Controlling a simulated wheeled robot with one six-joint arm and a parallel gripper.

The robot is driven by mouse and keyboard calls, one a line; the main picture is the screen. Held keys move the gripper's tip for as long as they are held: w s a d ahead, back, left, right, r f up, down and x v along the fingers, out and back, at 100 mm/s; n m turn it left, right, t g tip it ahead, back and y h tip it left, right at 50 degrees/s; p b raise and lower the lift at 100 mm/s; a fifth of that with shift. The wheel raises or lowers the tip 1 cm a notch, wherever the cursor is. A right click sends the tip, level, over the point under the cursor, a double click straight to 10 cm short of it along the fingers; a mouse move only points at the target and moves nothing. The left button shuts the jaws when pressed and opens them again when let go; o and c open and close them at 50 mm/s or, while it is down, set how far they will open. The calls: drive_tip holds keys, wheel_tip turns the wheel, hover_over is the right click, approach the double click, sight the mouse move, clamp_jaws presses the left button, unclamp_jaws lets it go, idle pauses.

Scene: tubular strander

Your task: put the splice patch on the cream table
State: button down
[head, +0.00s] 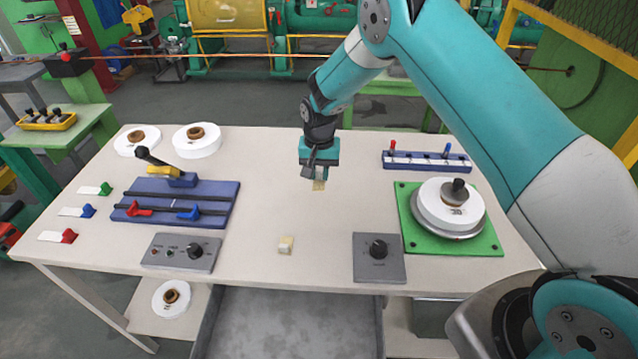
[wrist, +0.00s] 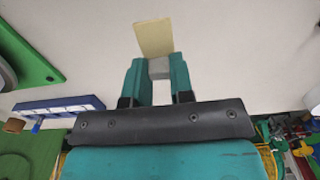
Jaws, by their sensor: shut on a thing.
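My gripper (head: 318,178) points down over the middle of the cream table (head: 330,222). In the wrist view my gripper (wrist: 156,75) is shut on the splice patch (wrist: 155,38), a flat pale-yellow piece that sticks out past the fingertips. In the head view the patch (head: 319,185) shows just below the fingers, over bare table top. I cannot tell whether the patch touches the table or is slightly above it.
A small cream block (head: 286,245) lies near the table's front. A blue clamp fixture (head: 176,202) stands left; a green plate (head: 408,217) with a white spool and a blue peg rack (head: 427,161) stand right. The table around my gripper is clear.

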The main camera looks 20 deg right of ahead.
sight(320, 198)
drive_tip(key=shift+f+p, duration=0.7)
drive_tip(key=shift+f, duration=2.5)
drive_tip(key=shift+f, duration=0.15)
drive_tip(key=c, duration=1)
unclamp_jaws()
wheel_tip(320, 198, up, 12)
drive_tip(key=b, duration=0.3)
drive_tip(key=shift+r, duration=0.2)
drive_tip(key=s+a+r+n+y, duration=0.15)
drive_tip(key=s+r+n, duration=0.25)
drive_tip(key=s+r, duration=0.55)
drive_tip(key=s+a+r+n+y, duration=0.1)
drive_tip(key=s+a+r+n, duration=0.2)
drive_tip(key=s+r, duration=0.65)
drive_tip(key=s+r+n+y, duration=0.1)
drive_tip(key=s+n, duration=0.3)
drive_tip(key=s, duration=1.2)
drive_tip(key=shift+s+a+r+n+y, duration=0.2)
drive_tip(key=shift+a+r+n+y, duration=0.2)
drive_tip(key=shift+r, duration=0.2)
